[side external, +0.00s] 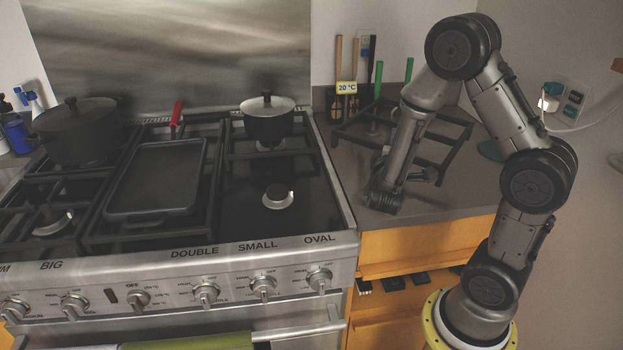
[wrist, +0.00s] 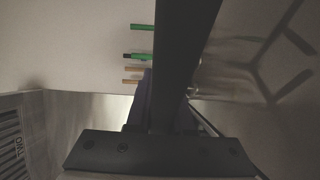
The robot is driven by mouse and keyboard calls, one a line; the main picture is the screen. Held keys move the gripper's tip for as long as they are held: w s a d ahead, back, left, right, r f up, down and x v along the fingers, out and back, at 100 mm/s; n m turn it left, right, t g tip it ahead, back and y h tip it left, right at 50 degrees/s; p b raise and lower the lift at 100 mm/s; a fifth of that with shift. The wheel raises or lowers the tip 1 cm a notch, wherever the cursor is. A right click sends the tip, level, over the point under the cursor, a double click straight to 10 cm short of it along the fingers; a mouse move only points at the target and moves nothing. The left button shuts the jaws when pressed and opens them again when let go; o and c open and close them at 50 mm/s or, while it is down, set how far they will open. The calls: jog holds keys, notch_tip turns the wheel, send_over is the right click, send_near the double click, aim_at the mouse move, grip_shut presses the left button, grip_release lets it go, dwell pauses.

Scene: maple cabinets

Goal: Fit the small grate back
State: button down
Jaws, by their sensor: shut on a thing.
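The small grate (side external: 457,152) is a dark open frame with crossing bars. In the side external view it is over the grey counter right of the stove, tilted, partly hidden by my arm. My gripper (side external: 382,192) is low at its near side, shut on one of its bars. In the wrist view a dark bar (wrist: 188,50) of the grate runs up from my gripper (wrist: 165,110). The fingertips are hard to make out. On the stove's right, a small burner (side external: 278,196) stands bare on the dark cooktop, above the SMALL label.
A lidded pot (side external: 268,128) stands behind the bare burner.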

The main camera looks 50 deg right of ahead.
jog(key=shift+r, duration=0.2)
notch_tip(320, 180, up, 5)
jog(key=shift+f, duration=0.1)
jog(key=w+a+n+t+y, duration=0.5)
jog(key=w+a, duration=0.3)
jog(key=a, duration=0.4)
jog(key=w+a+n+t+y, duration=0.45)
jog(key=w+a, duration=0.35)
jog(key=a, duration=0.3)
notch_tip(320, 180, down, 7)
jog(key=shift+a+t, duration=0.3)
jog(key=shift+t, duration=0.05)
jog(key=shift+r, duration=0.2)
